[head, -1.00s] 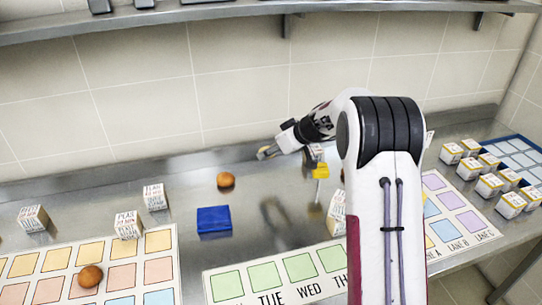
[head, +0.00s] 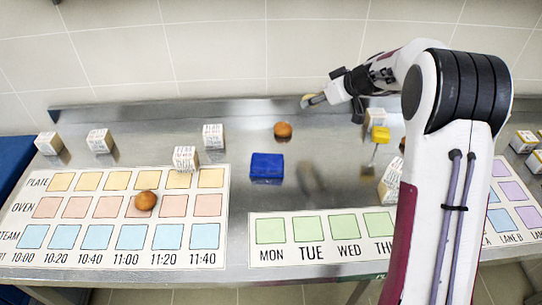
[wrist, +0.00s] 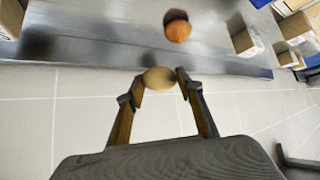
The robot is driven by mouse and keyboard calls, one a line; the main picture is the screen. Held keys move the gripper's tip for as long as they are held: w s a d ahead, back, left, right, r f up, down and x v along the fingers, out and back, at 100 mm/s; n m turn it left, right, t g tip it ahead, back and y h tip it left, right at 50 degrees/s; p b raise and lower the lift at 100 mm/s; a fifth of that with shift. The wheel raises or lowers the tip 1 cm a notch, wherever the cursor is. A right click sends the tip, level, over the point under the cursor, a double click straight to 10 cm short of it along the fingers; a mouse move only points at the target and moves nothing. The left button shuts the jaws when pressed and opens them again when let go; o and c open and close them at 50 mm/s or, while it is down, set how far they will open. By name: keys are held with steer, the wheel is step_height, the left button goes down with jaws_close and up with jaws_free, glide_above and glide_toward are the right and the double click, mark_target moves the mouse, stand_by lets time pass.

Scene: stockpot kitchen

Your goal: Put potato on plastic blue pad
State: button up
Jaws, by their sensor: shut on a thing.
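My gripper (head: 316,99) is shut on a tan potato (wrist: 159,79), which sits between the two fingertips in the wrist view. In the head view it is raised near the back wall, behind a round orange-brown item (head: 283,130) on the steel counter. The blue pad (head: 267,166) lies flat on the counter, nearer the front than that round item. Nothing rests on the pad. In the head view only a small part of the potato shows at the fingertips.
Another round brown item (head: 146,201) lies on the time-grid sheet (head: 225,225). Several white labelled boxes (head: 186,158) stand around the counter. A yellow-topped item (head: 380,134) stands right of the pad. The counter between pad and gripper holds the orange-brown item (wrist: 178,28).

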steer(key=s+a+r+n+y, duration=0.1)
steer(key=s+a+r, duration=0.2)
steer(key=s+a, duration=0.6)
steer(key=g, duration=0.1)
glide_above(263, 158)
steer(key=s+d, duration=0.2)
step_height(263, 158, down, 2)
steer(key=shift+s+d+f+n, duration=0.1)
steer(key=shift+n, duration=0.4)
steer(key=shift+f, duration=0.15)
steer(key=shift+f, duration=3)
steer(key=shift+f, duration=1.85)
steer(key=shift+f, duration=0.15)
